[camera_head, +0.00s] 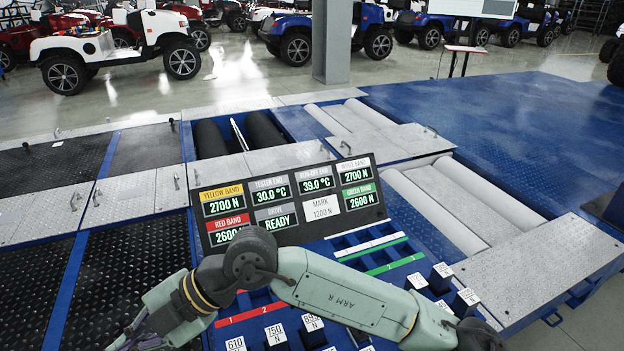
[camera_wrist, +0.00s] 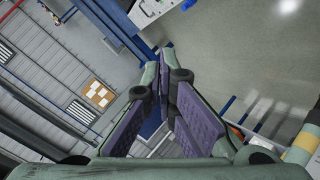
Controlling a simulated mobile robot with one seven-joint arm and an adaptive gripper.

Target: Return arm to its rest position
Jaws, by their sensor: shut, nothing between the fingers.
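My arm, a grey-green link marked "ARM R", crosses the lower middle of the head view in front of the control console (camera_head: 335,240). It bends down to the lower left, where the wrist shows; the fingertips are cut off or hidden there. In the wrist view my gripper (camera_wrist: 166,62) is shut and empty, its purple-padded fingers meeting at the tips. Behind the fingers the wrist view shows a grey wall, a blue post and floor, with nothing touching the fingers.
The display panel (camera_head: 290,200) stands behind my arm. Several black weight blocks with white labels (camera_head: 441,272) stand on the console, beside red and green marked slots. Rollers (camera_head: 455,205) and metal plates (camera_head: 535,265) lie to the right. Toy-like jeeps (camera_head: 118,45) and a grey pillar (camera_head: 332,40) stand farther back.

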